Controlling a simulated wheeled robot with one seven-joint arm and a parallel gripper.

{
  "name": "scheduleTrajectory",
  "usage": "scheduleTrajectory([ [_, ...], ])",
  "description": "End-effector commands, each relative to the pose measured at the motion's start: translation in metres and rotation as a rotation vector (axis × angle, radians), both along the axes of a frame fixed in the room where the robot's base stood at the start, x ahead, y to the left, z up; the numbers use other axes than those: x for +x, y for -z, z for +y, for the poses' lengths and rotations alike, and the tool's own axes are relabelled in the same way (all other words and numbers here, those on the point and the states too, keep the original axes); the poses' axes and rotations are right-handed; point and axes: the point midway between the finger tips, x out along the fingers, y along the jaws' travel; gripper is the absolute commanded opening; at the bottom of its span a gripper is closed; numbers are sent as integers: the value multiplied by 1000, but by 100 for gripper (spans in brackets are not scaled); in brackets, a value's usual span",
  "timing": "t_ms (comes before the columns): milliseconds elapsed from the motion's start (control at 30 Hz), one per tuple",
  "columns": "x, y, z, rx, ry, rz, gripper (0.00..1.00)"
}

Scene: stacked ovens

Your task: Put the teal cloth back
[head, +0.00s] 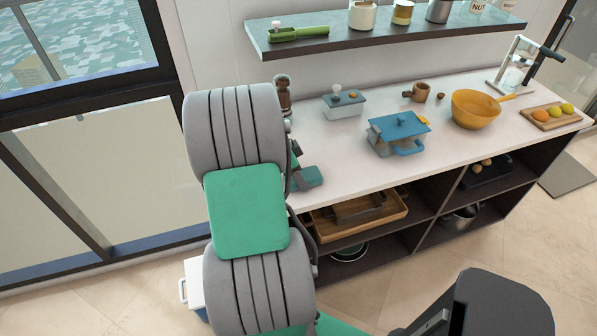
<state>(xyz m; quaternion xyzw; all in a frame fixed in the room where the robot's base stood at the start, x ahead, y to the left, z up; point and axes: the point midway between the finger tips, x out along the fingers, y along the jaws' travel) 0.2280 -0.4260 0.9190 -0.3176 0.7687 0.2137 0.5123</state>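A small flat teal patch, which looks like the teal cloth (312,176), shows at the counter's front edge just right of my arm. The rest of it is hidden, so I cannot tell its full shape or whether it is held. My gripper (298,181) is mostly behind my grey and green arm. Only a dark grey part shows, right beside the teal patch. Its fingertips are not clear, and I cannot tell whether they touch the cloth.
A wooden tray (390,210) sits on the shelf below. A wall shelf (390,36) hangs above.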

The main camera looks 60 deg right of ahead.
Motion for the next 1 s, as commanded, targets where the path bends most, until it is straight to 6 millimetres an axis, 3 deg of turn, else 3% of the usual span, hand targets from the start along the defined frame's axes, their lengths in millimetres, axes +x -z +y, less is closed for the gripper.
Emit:
scheduleTrajectory([
  [300,0,5,0,-2,0,-1,20],
  [333,0,4,0,-2,0,-1,59],
  [600,0,3,0,-2,0,-1,80],
  [833,0,2,0,-2,0,-1,80],
  [1000,6,-14,3,-6,-2,-3,80],
])
